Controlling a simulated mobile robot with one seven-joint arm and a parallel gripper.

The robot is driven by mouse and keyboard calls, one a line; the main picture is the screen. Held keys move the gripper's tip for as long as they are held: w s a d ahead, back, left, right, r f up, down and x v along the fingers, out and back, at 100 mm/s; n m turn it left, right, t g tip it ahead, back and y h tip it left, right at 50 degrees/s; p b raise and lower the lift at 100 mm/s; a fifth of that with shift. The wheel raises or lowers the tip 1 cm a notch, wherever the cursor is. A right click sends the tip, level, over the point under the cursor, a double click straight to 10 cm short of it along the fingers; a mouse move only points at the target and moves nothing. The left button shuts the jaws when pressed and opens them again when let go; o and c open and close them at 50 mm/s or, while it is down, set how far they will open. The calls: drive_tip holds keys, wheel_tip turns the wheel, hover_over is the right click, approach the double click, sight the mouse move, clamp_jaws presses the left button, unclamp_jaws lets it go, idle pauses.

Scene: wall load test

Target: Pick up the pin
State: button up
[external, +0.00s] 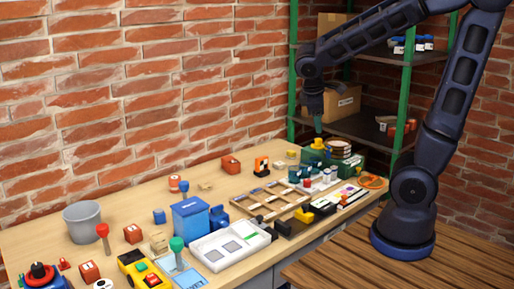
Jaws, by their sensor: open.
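My gripper (318,124) hangs pointing down from my arm, above the far right end of the workbench (130,185). It is open; its fingertips are small and teal in this view, and I see no object clearly held between them. I cannot tell for sure which thing is the pin. A red-headed upright peg (103,233) stands at the left of the bench, and a green-headed upright peg (177,247) stands near the front edge. Both are far from my gripper. Below my gripper is a crowded group with a yellow piece (317,144) on top of a green box.
A wooden frame tray (262,211), a white tray (205,254), a blue box (190,217) and a grey bucket (83,222) crowd the bench. A green-post shelf (293,80) with cardboard boxes stands behind my arm. A brick wall runs along the back.

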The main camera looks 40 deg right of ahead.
drive_tip(key=w+a+f+n+t+h, duration=0.1)
drive_tip(key=w+a+f+n+h, duration=0.1)
drive_tip(key=w+a+f+n, duration=0.3)
drive_tip(key=w+a+f+n+t+h, duration=0.1)
drive_tip(key=w+a+n+t+h, duration=0.15)
drive_tip(key=a, duration=0.35)
drive_tip(key=n+t+y, duration=1)
drive_tip(key=n+t, duration=0.3)
drive_tip(key=n, duration=0.8)
approach(177, 250)
drive_tip(key=shift+w+d+f, duration=0.3)
drive_tip(key=shift+w+f, duration=0.2)
drive_tip(key=shift+f, duration=0.25)
drive_tip(key=w, duration=1)
drive_tip(key=shift+w, duration=0.35)
drive_tip(key=shift+c, duration=0.4)
drive_tip(key=c, duration=1)
